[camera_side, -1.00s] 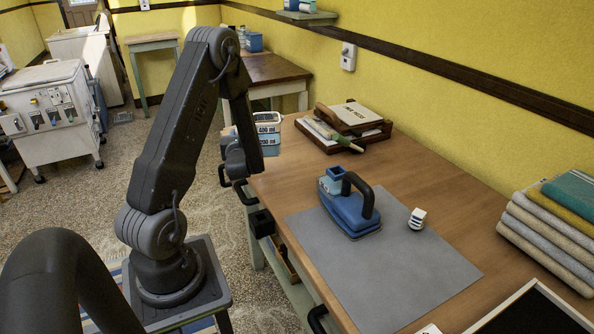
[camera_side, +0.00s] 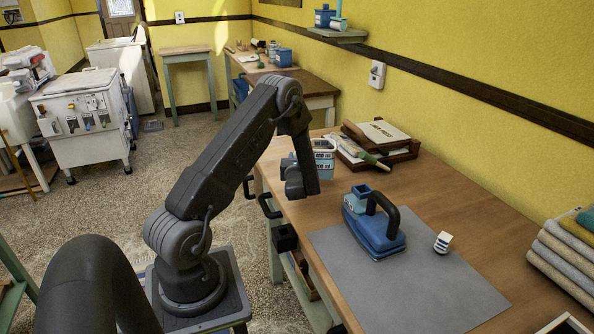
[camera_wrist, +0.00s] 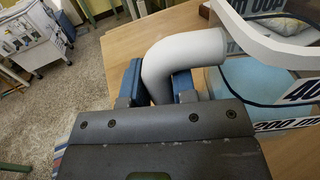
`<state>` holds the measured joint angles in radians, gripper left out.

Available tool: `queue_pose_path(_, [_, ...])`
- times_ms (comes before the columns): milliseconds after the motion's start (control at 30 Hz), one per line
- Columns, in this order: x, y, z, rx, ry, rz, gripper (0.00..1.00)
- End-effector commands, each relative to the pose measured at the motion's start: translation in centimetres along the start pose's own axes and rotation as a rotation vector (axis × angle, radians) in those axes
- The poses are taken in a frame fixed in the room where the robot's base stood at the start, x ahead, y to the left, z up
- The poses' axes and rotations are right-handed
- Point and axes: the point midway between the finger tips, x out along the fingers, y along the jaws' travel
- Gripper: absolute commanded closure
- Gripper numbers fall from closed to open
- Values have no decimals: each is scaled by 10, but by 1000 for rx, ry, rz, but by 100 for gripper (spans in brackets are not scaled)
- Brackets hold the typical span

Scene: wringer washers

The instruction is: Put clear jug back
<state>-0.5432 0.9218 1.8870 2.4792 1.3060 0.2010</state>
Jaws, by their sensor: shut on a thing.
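The clear jug (camera_side: 325,154) has dark volume markings, a white rim and light blue contents. In the side view it is at the table's far-left end, partly hidden behind my gripper (camera_side: 303,182). The wrist view shows the jug (camera_wrist: 250,80) close up on the right, with its pale curved handle (camera_wrist: 188,45). My gripper (camera_wrist: 158,80) is shut on that handle, a blue finger on each side. I cannot tell whether the jug's base touches the table.
Folded cloths (camera_side: 567,255) are at far right.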

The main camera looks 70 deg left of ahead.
Motion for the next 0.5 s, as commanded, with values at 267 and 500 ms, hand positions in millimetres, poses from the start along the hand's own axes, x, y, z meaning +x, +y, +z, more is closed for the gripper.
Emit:
queue_pose_path(267, [0, -1, -36, 0, 0, 0, 100])
queue_pose_path(500, [0, -1, -39, -2, -3, -1, 100])
